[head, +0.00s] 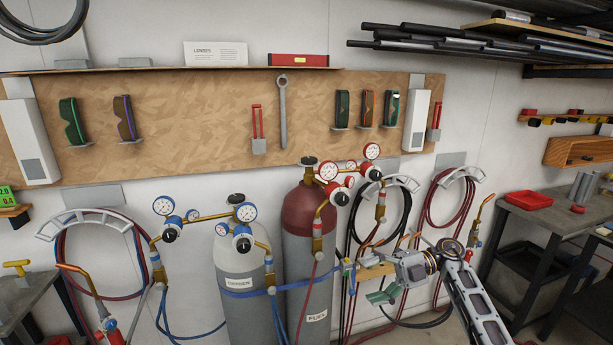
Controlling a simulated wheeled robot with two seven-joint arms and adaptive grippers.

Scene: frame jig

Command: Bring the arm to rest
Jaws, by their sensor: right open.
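My right arm (477,300) comes in from the lower right, bends at its elbow and reaches left. My right gripper (378,286) is open at its end, in front of the hoses to the right of the gas cylinders. I see nothing held between its fingers. My left gripper is not in view.
A dark red fuel cylinder (306,215) and a grey oxygen cylinder (239,260) with gauges stand left of the gripper. Hoses hang on wall racks (459,175). A workbench (545,215) with a red tray (528,200) stands at right.

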